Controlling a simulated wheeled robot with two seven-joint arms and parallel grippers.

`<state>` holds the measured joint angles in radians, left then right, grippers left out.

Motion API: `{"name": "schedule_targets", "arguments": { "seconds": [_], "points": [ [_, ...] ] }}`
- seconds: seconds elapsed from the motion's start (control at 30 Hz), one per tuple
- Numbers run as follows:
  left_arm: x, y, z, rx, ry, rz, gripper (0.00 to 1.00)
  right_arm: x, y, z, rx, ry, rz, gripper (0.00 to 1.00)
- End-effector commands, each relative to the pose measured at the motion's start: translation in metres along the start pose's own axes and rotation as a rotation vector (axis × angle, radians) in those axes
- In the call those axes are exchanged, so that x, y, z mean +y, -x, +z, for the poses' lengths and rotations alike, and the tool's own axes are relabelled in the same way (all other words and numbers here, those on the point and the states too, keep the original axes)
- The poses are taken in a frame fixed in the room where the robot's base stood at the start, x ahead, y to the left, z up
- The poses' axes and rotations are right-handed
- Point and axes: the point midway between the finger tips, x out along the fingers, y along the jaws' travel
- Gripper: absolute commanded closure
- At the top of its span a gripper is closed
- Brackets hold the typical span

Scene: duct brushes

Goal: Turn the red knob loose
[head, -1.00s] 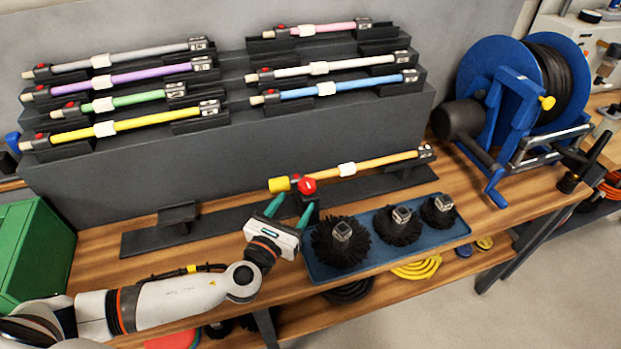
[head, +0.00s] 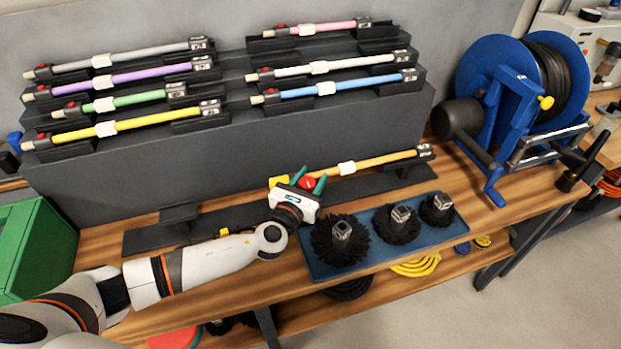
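The orange pole (head: 385,160) lies in a low dark holder at the front of the rack, with a white collar. My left gripper (head: 312,177) reaches in from the lower left. Its two green fingers lie on either side of the red knob, close against it, and appear shut on it. The gripper body hides part of the knob's underside and the holder behind. My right gripper is not in view.
A blue tray (head: 366,249) with three black brushes (head: 338,241) stands just right of my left wrist. The stepped grey rack (head: 250,135) holds several coloured poles. A blue hose reel (head: 505,100) stands right; a green bin (head: 30,245) is left.

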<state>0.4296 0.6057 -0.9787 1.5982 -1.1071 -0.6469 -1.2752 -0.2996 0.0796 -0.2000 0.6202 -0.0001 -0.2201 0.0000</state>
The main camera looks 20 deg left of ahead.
Motion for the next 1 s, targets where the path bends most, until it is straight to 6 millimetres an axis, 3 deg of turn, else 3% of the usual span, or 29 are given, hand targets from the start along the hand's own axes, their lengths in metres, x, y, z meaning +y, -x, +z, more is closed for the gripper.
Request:
{"name": "schedule_targets", "arguments": {
  "seconds": [0.03,0.17,0.57,1.0],
  "points": [
    [0.000,0.000,0.000,0.000,0.000,0.000,0.64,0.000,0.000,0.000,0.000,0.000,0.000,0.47],
    [0.000,0.000,0.000,0.000,0.000,0.000,0.85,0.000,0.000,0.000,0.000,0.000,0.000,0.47],
    [0.000,0.000,-0.001,-0.001,0.002,-0.079,0.85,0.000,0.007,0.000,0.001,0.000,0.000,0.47],
    [-0.005,0.002,0.000,-0.002,0.005,-0.444,0.85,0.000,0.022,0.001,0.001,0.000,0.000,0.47]
  ]
}}
